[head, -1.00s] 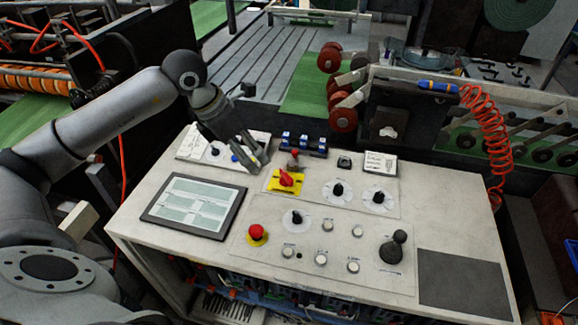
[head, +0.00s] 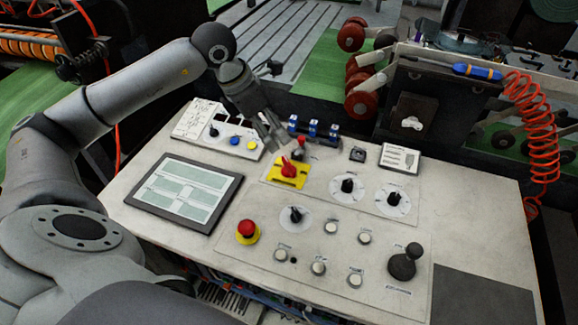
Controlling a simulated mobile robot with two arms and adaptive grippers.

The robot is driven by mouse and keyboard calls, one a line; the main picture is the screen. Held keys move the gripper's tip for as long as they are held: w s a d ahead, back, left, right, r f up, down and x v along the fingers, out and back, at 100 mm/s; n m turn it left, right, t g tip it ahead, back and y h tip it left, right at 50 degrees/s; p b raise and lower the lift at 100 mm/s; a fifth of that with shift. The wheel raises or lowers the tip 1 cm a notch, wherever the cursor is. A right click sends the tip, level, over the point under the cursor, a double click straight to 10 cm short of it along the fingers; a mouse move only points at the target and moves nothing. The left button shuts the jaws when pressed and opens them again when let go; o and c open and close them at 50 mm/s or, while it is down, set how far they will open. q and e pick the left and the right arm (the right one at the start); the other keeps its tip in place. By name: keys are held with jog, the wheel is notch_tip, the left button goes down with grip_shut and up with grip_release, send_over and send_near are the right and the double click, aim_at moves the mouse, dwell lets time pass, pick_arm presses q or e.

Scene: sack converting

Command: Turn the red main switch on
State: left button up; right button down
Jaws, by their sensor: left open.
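The red main switch (head: 289,168) is a red rotary handle on a yellow plate (head: 288,177), on the sloped top of the control console (head: 400,232). Its handle points up and slightly left in the head view. My left gripper (head: 272,148) is open and empty, just above and to the left of the switch, apart from it as far as I can tell. My right gripper is not in view.
A red emergency stop button (head: 247,231), a screen (head: 185,193), black knobs (head: 347,186) and a black joystick (head: 405,261) share the console. A dark lever with a reddish knob stands right behind the switch. Blue-topped switches (head: 313,129) sit behind it.

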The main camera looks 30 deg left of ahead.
aim_at(288, 164)
pick_arm(q)
jog(key=x, duration=0.9)
jog(key=s+x, duration=0.1)
jog(key=x, duration=0.4)
jog(key=shift+a+f+p, duration=0.3)
jog(key=shift+a+f, duration=0.05)
jog(key=shift+f, duration=0.05)
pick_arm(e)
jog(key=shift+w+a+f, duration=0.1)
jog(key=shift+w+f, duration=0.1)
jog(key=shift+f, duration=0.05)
